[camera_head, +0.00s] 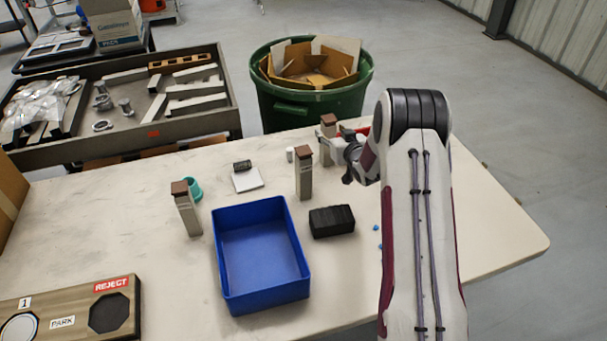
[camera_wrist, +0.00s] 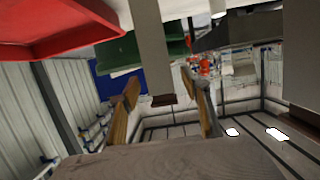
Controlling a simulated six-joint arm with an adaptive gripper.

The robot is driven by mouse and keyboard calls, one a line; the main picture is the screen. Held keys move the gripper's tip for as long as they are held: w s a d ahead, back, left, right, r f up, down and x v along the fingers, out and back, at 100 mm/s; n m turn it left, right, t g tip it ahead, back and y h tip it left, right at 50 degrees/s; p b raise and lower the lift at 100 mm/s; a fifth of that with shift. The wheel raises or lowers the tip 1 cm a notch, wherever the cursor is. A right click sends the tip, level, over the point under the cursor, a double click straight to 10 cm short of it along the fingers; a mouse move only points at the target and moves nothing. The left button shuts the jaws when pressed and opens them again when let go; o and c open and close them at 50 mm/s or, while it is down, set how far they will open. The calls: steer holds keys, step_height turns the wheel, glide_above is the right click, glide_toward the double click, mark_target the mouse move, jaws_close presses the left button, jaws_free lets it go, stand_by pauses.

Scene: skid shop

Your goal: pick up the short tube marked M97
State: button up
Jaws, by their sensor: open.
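Three upright grey tubes with brown tops stand on the pale table: one at the left (camera_head: 190,216), one in the middle (camera_head: 304,180) and one at the back (camera_head: 325,152). No M97 mark is legible on any of them, so I cannot tell which is the named one. My gripper (camera_head: 340,149) is at the back tube, partly hidden by my arm. The wrist view is turned over; there my gripper (camera_wrist: 162,88) is open, and a grey tube (camera_wrist: 149,45) with its brown end shows between the tan-padded fingers. I cannot tell whether they touch it.
A blue bin (camera_head: 262,251) stands in front, with a black block (camera_head: 332,222) to its right. A teal ring (camera_head: 193,187) is beside the left tube. A white pad (camera_head: 248,181) and small white cylinder (camera_head: 290,154) lie nearby. A marked board (camera_head: 70,312) is front left.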

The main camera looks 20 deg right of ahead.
step_height(320, 180, up, 12)
steer(key=s+a+t+y, duration=0.1)
steer(key=s+a+t, duration=0.1)
steer(key=s+a, duration=0.55)
steer(key=s+a+t, duration=0.1)
steer(key=s+a, duration=0.3)
steer(key=s, duration=0.7)
glide_toward(307, 160)
steer(key=w, duration=0.3)
steer(key=shift+s+f+n, duration=0.15)
steer(key=shift+s+n, duration=0.05)
steer(key=shift+n, duration=0.2)
stand_by(0.4)
steer(key=shift+w+a, duration=0.1)
steer(key=shift+w, duration=1.25)
